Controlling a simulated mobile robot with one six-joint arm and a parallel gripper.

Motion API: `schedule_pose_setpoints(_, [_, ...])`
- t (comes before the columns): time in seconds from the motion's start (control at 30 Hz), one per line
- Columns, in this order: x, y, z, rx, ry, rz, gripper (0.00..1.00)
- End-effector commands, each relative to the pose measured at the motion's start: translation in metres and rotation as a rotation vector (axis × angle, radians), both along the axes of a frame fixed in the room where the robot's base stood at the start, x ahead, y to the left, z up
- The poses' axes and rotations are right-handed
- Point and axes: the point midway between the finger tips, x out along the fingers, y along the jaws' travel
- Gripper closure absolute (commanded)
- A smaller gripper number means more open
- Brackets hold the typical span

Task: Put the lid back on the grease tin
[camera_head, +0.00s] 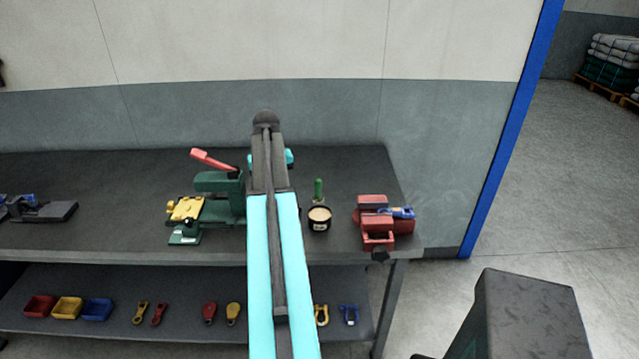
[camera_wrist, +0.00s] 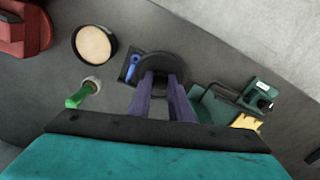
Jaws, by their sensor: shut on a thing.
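The grease tin (camera_head: 319,224) stands open on the bench, a small black round tin with a pale label and cream grease inside. It also shows in the wrist view (camera_wrist: 95,43), upper left. My gripper (camera_wrist: 163,78) is shut on the dark round lid (camera_wrist: 160,62), which lies to the right of the tin and apart from it in that view. The fingers cover part of the lid. How high the lid is above the bench is hard to tell. In the head view my arm hides the gripper and lid.
A green-handled brush (camera_head: 318,190) stands in a small cup just behind the tin. A red vise (camera_head: 385,222) with a blue item on it is to the right. A green press with a red lever (camera_head: 213,160) is left. A blue tool (camera_wrist: 132,68) lies beside the lid.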

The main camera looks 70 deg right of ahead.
Motion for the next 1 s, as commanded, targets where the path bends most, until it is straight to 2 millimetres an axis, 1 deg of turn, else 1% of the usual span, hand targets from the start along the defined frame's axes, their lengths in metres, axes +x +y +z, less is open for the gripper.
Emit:
schedule_pose_setpoints(0.03, [-0.016,-0.012,0.005,0.0,0.0,-0.036,1.0])
schedule_pose_setpoints(0.2, [-0.065,-0.04,0.012,0.0,0.0,-0.146,1.0])
schedule_pose_setpoints(0.3, [-0.091,-0.053,0.015,0.0,0.0,-0.203,1.0])
schedule_pose_setpoints(0.4, [-0.111,-0.063,0.017,0.0,0.0,-0.245,1.0])
schedule_pose_setpoints(0.5, [-0.124,-0.068,0.018,0.0,0.0,-0.272,1.0])
schedule_pose_setpoints(0.6, [-0.13,-0.07,0.019,0.0,0.0,-0.285,1.0])
schedule_pose_setpoints(1.0, [-0.13,-0.07,0.018,0.0,0.0,-0.286,1.0])
